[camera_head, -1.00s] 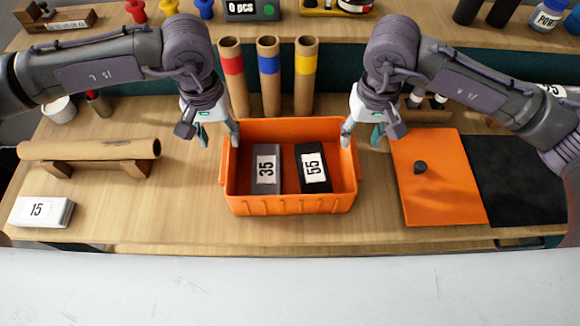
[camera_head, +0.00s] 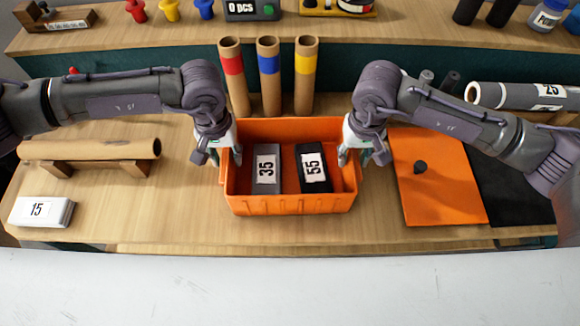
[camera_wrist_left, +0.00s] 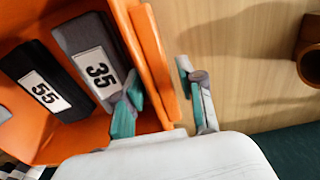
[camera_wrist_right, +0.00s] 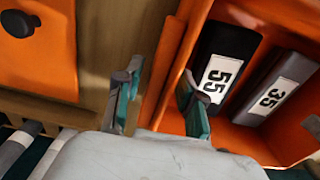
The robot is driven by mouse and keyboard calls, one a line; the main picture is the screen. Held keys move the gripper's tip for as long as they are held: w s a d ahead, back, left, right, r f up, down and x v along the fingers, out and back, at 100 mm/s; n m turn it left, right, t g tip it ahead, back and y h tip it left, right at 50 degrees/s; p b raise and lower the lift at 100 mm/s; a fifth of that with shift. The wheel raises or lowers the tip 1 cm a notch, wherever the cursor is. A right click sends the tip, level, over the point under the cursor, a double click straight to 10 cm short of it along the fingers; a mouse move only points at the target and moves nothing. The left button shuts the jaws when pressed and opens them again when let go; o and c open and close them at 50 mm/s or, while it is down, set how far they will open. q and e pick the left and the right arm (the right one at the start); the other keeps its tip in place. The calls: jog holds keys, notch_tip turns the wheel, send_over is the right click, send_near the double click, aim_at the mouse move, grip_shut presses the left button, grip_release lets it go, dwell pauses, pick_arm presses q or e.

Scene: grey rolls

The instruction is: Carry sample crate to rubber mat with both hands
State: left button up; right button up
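The sample crate (camera_head: 290,203) is an orange open bin on the table, upright, with blocks marked 35 (camera_head: 266,168) and 55 (camera_head: 313,168) inside. My left gripper (camera_head: 228,160) straddles the crate's left wall (camera_wrist_left: 152,60), one finger inside and one outside. Gaps show between the fingers and the wall. My right gripper (camera_head: 354,158) straddles the right wall (camera_wrist_right: 172,75) the same way, its fingers (camera_wrist_right: 158,100) apart. A black mat (camera_head: 497,185), likely the rubber mat, lies at the right, partly hidden by my right arm.
A flat orange panel with a dark knob (camera_head: 440,190) lies between crate and black mat. Three upright tubes (camera_head: 269,80) stand right behind the crate. A cardboard roll on a stand (camera_head: 90,150) and a block marked 15 (camera_head: 42,212) are at the left.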

pick_arm(q)
grip_shut()
pick_arm(e)
grip_shut()
pick_arm(q)
jog(key=shift+r, duration=0.1)
pick_arm(e)
jog(key=shift+r, duration=0.1)
